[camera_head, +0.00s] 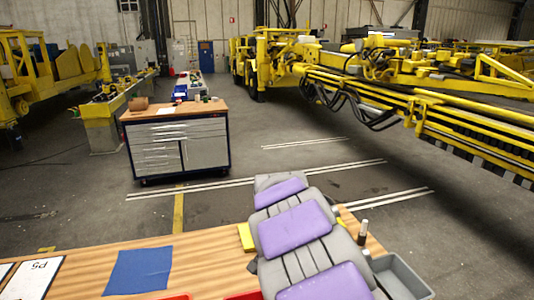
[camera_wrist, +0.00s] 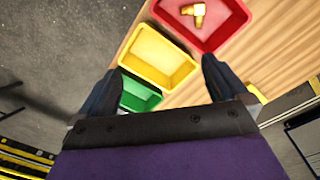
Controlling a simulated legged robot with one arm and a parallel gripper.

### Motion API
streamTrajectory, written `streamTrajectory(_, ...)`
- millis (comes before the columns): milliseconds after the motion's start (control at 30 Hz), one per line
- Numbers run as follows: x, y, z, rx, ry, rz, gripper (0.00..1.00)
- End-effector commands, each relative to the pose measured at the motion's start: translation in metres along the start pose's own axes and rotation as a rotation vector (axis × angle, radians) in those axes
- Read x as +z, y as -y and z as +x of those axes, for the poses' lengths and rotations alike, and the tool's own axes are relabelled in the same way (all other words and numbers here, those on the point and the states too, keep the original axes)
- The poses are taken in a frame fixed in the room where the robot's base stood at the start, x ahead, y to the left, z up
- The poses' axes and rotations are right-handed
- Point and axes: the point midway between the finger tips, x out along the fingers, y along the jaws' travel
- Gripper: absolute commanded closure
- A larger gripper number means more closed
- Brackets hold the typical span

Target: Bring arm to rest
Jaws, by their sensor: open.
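My arm (camera_head: 296,225), grey with purple pads, reaches up from the bottom edge over the wooden workbench in the head view. Its gripper end is not clearly seen there. In the wrist view my gripper (camera_wrist: 160,85) has its two dark fingers spread wide apart, with nothing held between them. Below the fingers lie a yellow bin (camera_wrist: 158,60), which looks empty, and a green bin (camera_wrist: 138,92), partly hidden by the left finger. A red bin (camera_wrist: 232,22) at the top holds a brass elbow fitting (camera_wrist: 188,10).
A tool cabinet (camera_head: 178,148) stands beyond on the floor. Yellow boom machinery (camera_head: 450,115) fills the right side. Open floor lies between.

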Motion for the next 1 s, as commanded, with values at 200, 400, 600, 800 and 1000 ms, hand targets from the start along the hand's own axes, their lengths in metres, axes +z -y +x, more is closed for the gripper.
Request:
streamTrajectory(200,0.036,-0.075,-0.009,0.022,0.011,-0.025,0.0)
streamTrajectory(400,0.082,-0.137,-0.004,0.016,0.048,-0.088,0.0)
streamTrajectory(600,0.138,-0.189,0.012,0.0,0.091,-0.191,0.0)
streamTrajectory(800,0.202,-0.223,0.037,-0.015,0.132,-0.328,0.0)
streamTrajectory(1000,0.246,-0.241,0.058,-0.02,0.16,-0.441,0.0)
